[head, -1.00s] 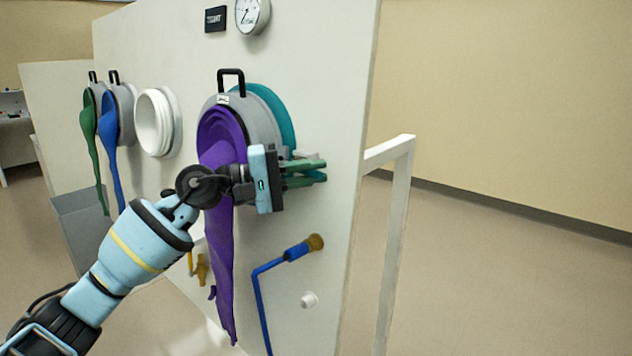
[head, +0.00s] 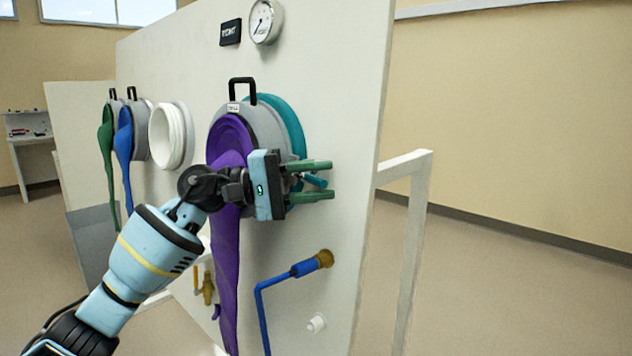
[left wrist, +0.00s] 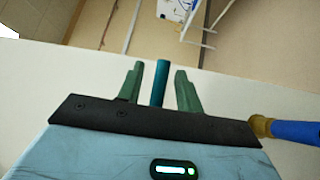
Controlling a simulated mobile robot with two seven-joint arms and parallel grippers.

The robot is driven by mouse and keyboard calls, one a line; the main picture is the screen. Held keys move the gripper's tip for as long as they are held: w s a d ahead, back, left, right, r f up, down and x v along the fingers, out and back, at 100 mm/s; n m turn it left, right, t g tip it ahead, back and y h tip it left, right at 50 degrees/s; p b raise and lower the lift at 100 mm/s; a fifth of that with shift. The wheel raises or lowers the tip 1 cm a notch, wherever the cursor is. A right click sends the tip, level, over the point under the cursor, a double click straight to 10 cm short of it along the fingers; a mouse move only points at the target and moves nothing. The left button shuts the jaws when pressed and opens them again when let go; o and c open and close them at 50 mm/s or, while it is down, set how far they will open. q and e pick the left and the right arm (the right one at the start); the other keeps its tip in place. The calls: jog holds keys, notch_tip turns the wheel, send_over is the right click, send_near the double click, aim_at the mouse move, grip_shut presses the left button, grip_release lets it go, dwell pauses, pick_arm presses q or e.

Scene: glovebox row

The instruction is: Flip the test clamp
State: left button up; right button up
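A teal ring (head: 291,118), which looks like the test clamp, sits around the rear of the grey port collar (head: 262,120) that carries the purple glove. Its short teal handle (head: 316,181) sticks out to the right. My left gripper (head: 322,180) is beside the port with its green fingers apart, one above and one below the handle. In the left wrist view the teal handle (left wrist: 160,82) stands between the two fingers, with a gap visible on each side. Much of the ring is hidden behind the collar and my gripper. My right gripper is not in view.
The purple glove (head: 228,250) hangs just below and behind my left wrist. A blue pipe with a brass fitting (head: 319,260) is below the gripper. A white frame (head: 412,230) stands right of the panel (head: 345,110). A gauge (head: 265,20) is above.

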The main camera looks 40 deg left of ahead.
aim_at(314, 177)
pick_arm(q)
jog(key=shift+a+r, duration=0.1)
jog(key=shift+r, duration=1.5)
jog(key=shift+o, duration=0.4)
jog(key=shift+s+r, duration=0.15)
jog(key=shift+r, duration=0.15)
jog(key=s+d+b, duration=0.1)
jog(key=s+d, duration=0.2)
jog(key=s, duration=0.1)
jog(key=s+d+b, duration=0.1)
jog(key=s+d, duration=0.2)
jog(key=s, duration=0.2)
jog(key=s+d+r+b, duration=0.1)
jog(key=s+d+b, duration=0.1)
jog(key=s, duration=0.2)
jog(key=shift+s+d+r, duration=0.1)
jog(key=shift+s+d, duration=0.05)
jog(key=shift+d, duration=0.25)
jog(key=shift+c, duration=0.4)
